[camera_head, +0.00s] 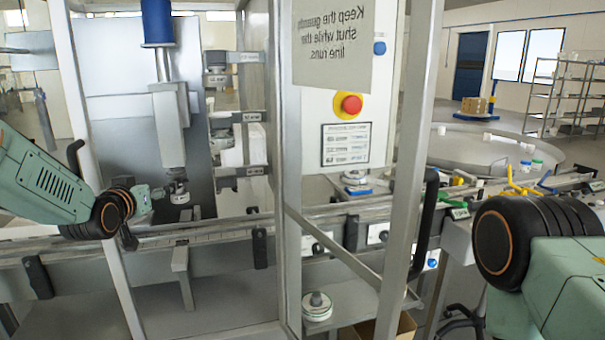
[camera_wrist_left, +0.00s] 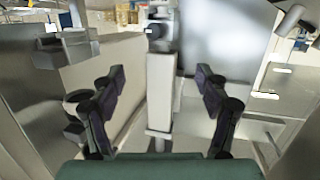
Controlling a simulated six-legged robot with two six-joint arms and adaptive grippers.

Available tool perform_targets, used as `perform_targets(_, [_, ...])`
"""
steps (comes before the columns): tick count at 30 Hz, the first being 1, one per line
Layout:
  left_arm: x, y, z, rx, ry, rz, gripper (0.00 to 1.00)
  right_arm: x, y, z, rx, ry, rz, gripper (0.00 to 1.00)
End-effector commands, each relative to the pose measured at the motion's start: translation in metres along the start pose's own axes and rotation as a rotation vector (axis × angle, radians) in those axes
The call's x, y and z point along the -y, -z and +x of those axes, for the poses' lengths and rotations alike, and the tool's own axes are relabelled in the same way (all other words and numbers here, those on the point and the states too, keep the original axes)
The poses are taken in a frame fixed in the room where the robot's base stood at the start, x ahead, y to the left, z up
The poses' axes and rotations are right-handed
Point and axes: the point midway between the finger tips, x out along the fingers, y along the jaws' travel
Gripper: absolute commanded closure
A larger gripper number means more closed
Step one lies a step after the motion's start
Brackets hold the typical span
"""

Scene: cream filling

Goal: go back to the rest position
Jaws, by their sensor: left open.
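My left gripper (camera_head: 158,193) reaches in from the left, through the machine frame, beside the filling nozzle (camera_head: 179,192). In the left wrist view, my left gripper (camera_wrist_left: 160,88) has its two dark fingers spread wide with nothing between them. A pale upright column (camera_wrist_left: 160,95) stands beyond the gap between the fingers. In the head view I cannot tell whether the fingers touch the nozzle. My right arm (camera_head: 540,245) shows at the lower right, but its gripper is outside the picture.
A metal frame post (camera_head: 288,180) and a slanted guard door post (camera_head: 410,150) stand right of my left arm. The conveyor rail (camera_head: 200,232) runs below it. A red stop button (camera_head: 349,104) is on the panel. A white round tub (camera_head: 317,308) stands on the lower shelf.

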Motion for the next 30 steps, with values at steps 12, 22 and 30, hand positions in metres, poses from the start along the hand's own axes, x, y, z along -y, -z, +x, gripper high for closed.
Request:
perform_targets(12, [-0.027,-0.11,-0.035,0.206,-0.008,-0.05,0.25,0.0,0.0,0.006,0.0,0.0,0.0,0.6])
perform_targets(22, [-0.058,-0.291,-0.128,0.569,-0.003,-0.075,0.25,0.0,0.0,0.024,0.0,0.0,0.0,0.6])
perform_targets(30, [-0.072,-0.421,-0.248,0.9,0.018,-0.062,0.25,0.0,0.0,0.042,0.0,0.0,0.0,0.6])
